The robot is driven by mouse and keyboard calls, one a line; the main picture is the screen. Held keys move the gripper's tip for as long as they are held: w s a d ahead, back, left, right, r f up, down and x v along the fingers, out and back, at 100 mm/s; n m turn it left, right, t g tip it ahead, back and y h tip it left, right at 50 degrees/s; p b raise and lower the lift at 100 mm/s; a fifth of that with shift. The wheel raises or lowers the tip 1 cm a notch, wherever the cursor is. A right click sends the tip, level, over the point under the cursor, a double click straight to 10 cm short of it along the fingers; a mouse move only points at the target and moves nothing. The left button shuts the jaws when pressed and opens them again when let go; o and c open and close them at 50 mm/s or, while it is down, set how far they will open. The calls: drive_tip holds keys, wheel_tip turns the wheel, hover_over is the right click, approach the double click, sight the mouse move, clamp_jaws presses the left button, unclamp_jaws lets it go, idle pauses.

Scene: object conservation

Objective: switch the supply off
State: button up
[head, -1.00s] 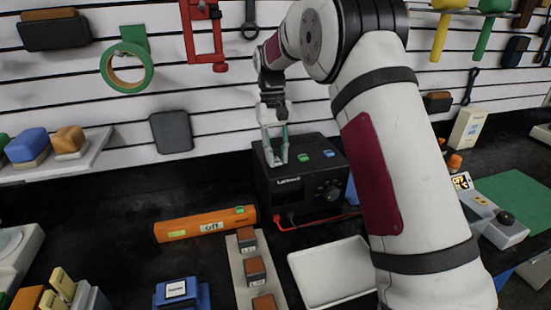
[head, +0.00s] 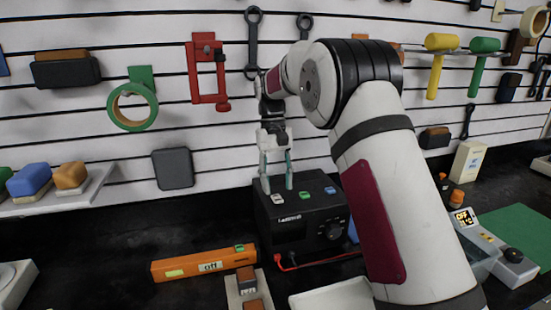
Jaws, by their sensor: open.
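The supply (head: 290,235) is a black box with a knob on its front right and red leads at its lower front. Its top carries a white button (head: 277,199), a green button (head: 304,195) and a blue button (head: 330,190). My gripper (head: 277,188) is open and empty, pointing down just above the white button at the top's left. I cannot tell whether its fingertips touch the top. No lit display shows on the supply's front.
A device with an "OFF" display (head: 463,216) stands at the right. Tools hang on the slatted wall behind.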

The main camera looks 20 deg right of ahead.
sight(275, 194)
drive_tip(key=v, duration=0.9)
drive_tip(key=s+r+t, duration=0.2)
drive_tip(key=s+r, duration=0.3)
drive_tip(key=s, duration=0.4)
drive_tip(key=s+r+t, duration=0.2)
drive_tip(key=s+r, duration=0.2)
drive_tip(key=s, duration=0.5)
drive_tip(key=s+f+t, duration=0.2)
drive_tip(key=s+f, duration=0.3)
drive_tip(key=s, duration=0.5)
drive_tip(key=s+f+t, duration=0.2)
drive_tip(key=s+f, duration=0.3)
drive_tip(key=s, duration=0.5)
